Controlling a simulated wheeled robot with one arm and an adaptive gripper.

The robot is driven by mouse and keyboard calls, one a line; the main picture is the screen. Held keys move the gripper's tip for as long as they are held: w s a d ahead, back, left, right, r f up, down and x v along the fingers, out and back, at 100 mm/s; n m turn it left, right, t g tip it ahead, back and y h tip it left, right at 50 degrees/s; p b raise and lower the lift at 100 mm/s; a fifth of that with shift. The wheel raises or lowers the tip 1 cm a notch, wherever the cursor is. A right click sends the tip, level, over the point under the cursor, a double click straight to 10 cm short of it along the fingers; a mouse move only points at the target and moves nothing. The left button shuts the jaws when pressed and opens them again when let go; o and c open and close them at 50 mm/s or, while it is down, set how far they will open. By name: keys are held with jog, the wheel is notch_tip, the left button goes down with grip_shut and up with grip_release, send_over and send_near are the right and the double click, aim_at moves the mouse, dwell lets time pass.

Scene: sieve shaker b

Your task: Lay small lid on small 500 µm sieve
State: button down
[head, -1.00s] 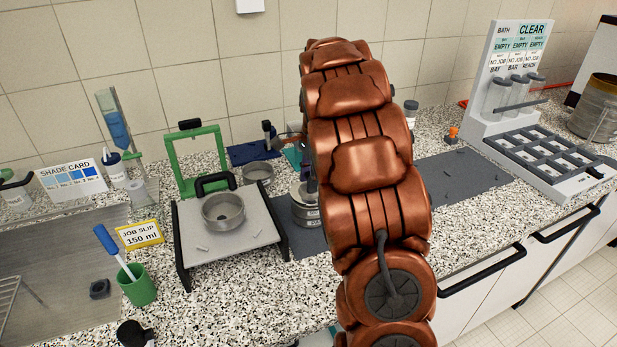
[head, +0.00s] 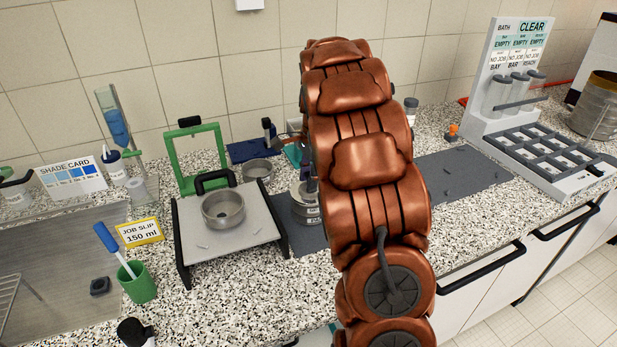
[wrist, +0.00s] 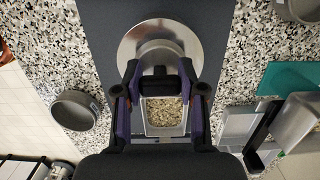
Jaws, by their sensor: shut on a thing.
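A labelled steel sieve stack (head: 307,212) stands on the dark mat just left of the arm, with a pale disc on top. The label is too small to read surely, and I cannot tell whether the lid touches the sieve.
A steel pan (head: 222,210) sits on a grey black-legged stand (head: 262,232) to the left, before a green frame (head: 172,158). A small steel sieve (head: 257,171) stands behind. A grey rack (head: 550,150) is at the right. A dark mat (head: 460,175) beside it is mostly clear.

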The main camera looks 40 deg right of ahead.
jog(key=c, duration=0.6)
grip_release()
jog(key=shift+r+p, duration=1.55)
jog(key=shift+r, duration=2)
